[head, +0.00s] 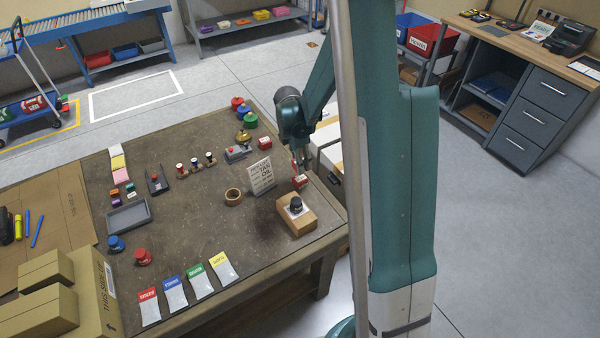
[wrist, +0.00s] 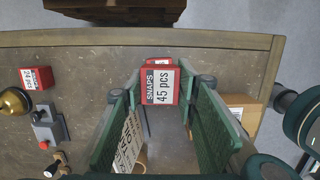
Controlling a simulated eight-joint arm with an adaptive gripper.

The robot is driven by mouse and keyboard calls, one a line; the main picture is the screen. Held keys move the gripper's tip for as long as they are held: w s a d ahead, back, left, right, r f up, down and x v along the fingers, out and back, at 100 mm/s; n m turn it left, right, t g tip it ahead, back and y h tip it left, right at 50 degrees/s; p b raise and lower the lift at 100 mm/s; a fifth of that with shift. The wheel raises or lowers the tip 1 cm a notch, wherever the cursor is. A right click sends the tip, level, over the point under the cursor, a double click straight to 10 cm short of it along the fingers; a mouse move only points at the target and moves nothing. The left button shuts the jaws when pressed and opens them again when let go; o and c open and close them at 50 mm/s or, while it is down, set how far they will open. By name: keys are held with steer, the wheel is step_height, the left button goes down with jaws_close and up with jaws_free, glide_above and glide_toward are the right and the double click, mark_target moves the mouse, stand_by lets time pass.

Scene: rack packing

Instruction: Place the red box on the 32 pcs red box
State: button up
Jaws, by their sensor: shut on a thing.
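My gripper (head: 299,168) is at the right part of the brown table, with its fingers pointing down. It is shut on a red box (head: 300,182), whose label reads "SNAPS 45 pcs" in the wrist view (wrist: 159,86). I cannot tell whether this box touches the table. Another red box (head: 264,143) with a white label stands farther back and to the left. It shows at the left in the wrist view (wrist: 36,78), where its small label seems to read 32 pcs. Its top looks clear.
A printed card stand (head: 262,176), a tape roll (head: 233,197) and a wooden block with a black knob (head: 296,209) are close to my gripper. A grey device (head: 238,153) and a brass bell-like object (head: 243,137) stand near the other red box. The table's right edge is close.

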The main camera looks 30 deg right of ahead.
mark_target(300, 177)
steer(key=shift+f, duration=0.85)
steer(key=shift+f, duration=1.85)
steer(key=shift+f+b, duration=0.2)
steer(key=shift+b, duration=0.15)
steer(key=o, duration=0.9)
steer(key=shift+r, duration=0.25)
steer(key=shift+a+r+p, duration=0.2)
steer(key=shift+a+r, duration=0.1)
steer(key=shift+r, duration=1.65)
steer(key=shift+a+r+p, duration=0.25)
steer(key=shift+a+r, duration=0.05)
steer(key=shift+r, duration=1.7)
steer(key=shift+a+r+p, duration=0.2)
steer(key=shift+a+r, duration=0.1)
steer(key=shift+r, duration=1.65)
